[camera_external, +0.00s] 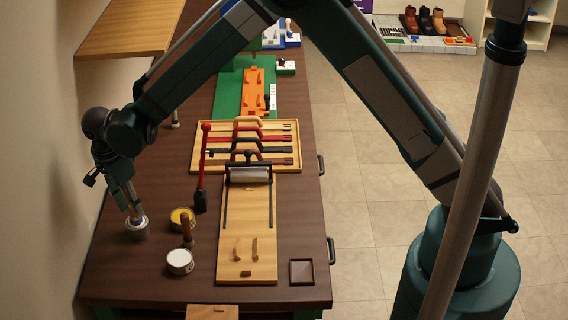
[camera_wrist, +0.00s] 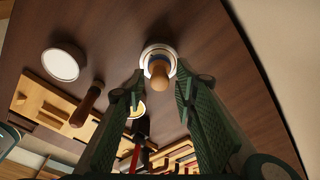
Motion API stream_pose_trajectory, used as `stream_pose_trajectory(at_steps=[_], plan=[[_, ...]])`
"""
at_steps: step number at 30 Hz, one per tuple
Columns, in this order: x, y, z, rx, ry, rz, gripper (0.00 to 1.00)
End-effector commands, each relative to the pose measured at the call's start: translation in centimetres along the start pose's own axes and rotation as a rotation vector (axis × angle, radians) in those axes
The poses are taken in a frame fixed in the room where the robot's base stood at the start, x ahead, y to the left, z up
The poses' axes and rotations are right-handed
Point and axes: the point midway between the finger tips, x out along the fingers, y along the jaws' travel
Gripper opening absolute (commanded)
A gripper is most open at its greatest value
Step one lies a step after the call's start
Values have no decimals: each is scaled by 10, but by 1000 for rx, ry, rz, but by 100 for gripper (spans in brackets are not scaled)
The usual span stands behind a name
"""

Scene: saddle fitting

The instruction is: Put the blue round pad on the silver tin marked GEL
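The blue round pad (camera_wrist: 156,63) sits on a silver tin (camera_wrist: 147,52) in the wrist view, within its rim as far as I can see. Its wooden knob (camera_wrist: 160,78) points up toward the camera and hides part of the pad. My gripper (camera_wrist: 160,88) is open, with a finger on either side of the knob and gaps between. In the external view my gripper (camera_external: 133,208) points down just above the silver tin (camera_external: 137,231), at the left of the bench. I cannot read any marking on the tin.
A white-topped tin (camera_external: 180,262) and a yellow-topped tin (camera_external: 183,217) stand to the right, with a wooden-handled tool (camera_external: 187,232) between them. The wall is close on the left.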

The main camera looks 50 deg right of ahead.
Motion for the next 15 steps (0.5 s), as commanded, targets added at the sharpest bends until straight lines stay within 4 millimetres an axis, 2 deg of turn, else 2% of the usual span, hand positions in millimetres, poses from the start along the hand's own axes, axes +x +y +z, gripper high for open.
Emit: stream_pose_trajectory(at_steps=[15], plan=[[-78, 1, 0, 0, 0, 0, 28]])
